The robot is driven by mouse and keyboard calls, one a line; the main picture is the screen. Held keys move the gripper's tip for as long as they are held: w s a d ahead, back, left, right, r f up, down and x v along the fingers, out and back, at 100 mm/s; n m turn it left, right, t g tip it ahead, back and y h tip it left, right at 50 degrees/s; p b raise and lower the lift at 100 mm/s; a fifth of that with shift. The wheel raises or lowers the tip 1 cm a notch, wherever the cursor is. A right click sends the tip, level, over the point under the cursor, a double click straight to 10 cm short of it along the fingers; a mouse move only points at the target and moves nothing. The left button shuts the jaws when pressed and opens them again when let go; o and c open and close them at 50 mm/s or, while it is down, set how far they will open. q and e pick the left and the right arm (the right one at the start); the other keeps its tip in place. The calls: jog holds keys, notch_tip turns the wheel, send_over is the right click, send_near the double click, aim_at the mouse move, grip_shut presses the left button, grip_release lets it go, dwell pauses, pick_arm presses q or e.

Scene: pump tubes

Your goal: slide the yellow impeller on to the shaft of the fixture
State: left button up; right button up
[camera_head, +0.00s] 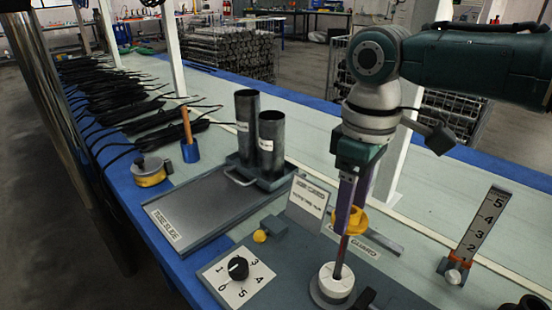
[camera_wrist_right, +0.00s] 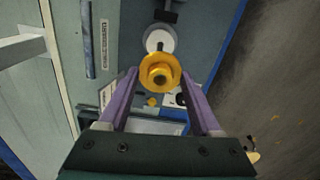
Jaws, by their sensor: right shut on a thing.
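The yellow impeller (camera_head: 352,221) is between the purple fingers of my right gripper (camera_head: 350,210), which is shut on it. The fixture's round white base (camera_head: 335,283) stands below the impeller in the head view, with a thin upright shaft (camera_head: 340,257). The white base (camera_wrist_right: 160,39) lies beyond the impeller in the wrist view. I cannot tell whether the shaft tip is inside the impeller's bore. My left gripper is not in view.
A numbered dial plate (camera_head: 238,274) with a black knob is left of the fixture. A sign (camera_head: 308,195) stands behind it. A numbered upright scale (camera_head: 481,232) is at the right. A grey tray (camera_head: 202,210) and two dark cylinders (camera_head: 271,145) are at the back left.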

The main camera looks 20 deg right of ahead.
dwell(0.7)
jog(key=shift+p, duration=0.35)
dwell(0.8)
jog(key=shift+p, duration=0.6)
jog(key=shift+f+b, duration=1.15)
jog(key=shift+f, duration=0.35)
jog(key=o, duration=1.4)
jog(key=shift+r, duration=0.1)
